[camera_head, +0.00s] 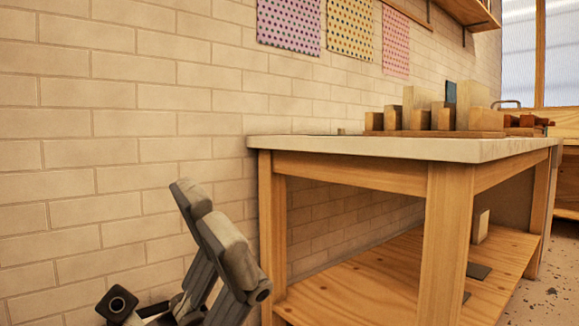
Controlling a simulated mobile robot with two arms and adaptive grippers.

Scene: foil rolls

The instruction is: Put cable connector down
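My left gripper (210,228) shows at the lower left, low in front of the brick wall and left of the table. Its two grey, worn fingers point up and lie close together in this view. I cannot tell whether they are open or shut, or whether anything is between them. I cannot make out a cable connector anywhere. My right gripper is not in view.
A wooden table (400,150) with a pale top stands right of the gripper. Wooden blocks (420,118) crowd its right part; its left end is mostly clear. A lower shelf (350,285) holds a block (480,226) and flat dark pieces. Wall shelves (465,12) hang above.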

